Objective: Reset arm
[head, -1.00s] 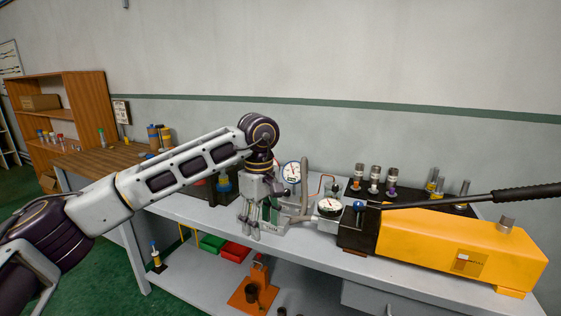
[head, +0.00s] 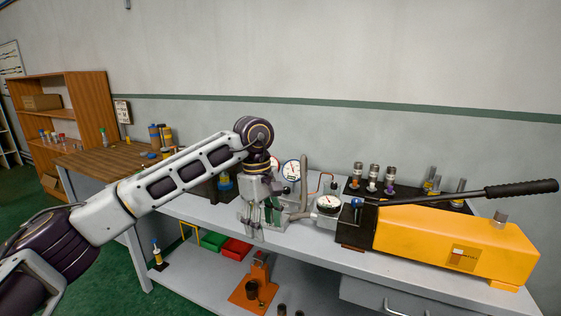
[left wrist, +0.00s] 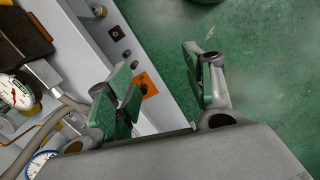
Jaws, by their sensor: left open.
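My left arm reaches in from the left of the head view. Its gripper (head: 257,220) points down over the front part of the grey bench (head: 320,248), in front of the gauges. In the left wrist view the two fingers of the left gripper (left wrist: 165,92) stand wide apart with nothing between them. The bench edge and green floor (left wrist: 255,65) show beyond them. My right gripper is not in view.
A yellow hydraulic pump (head: 455,245) with a long black-handled lever (head: 520,190) stands at right. Pressure gauges (head: 328,203) stand close right of the gripper. Metal fittings (head: 373,177) stand behind. Red (head: 236,249) and green (head: 212,241) bins sit on the lower shelf.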

